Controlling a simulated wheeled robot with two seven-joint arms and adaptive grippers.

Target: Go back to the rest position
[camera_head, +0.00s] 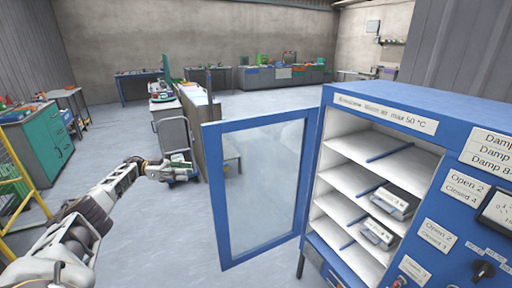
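My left arm reaches in from the lower left, and my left gripper (182,169) is stretched forward to the left of the open glass door (262,185). The gripper is small in view, and I cannot tell how far its fingers are apart. I see nothing clearly held in it. A gap of floor shows between the gripper and the door's blue frame. The blue warm-air cabinet (372,100) stands at the right with its shelves exposed. My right gripper is out of view.
Two grey labelled boxes (396,201) (378,234) sit on the cabinet's shelves. A grey cart (172,133) and a wooden-sided bench stand beyond the gripper. A teal cabinet (42,148) and yellow frame (12,190) are at the left. The middle floor is clear.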

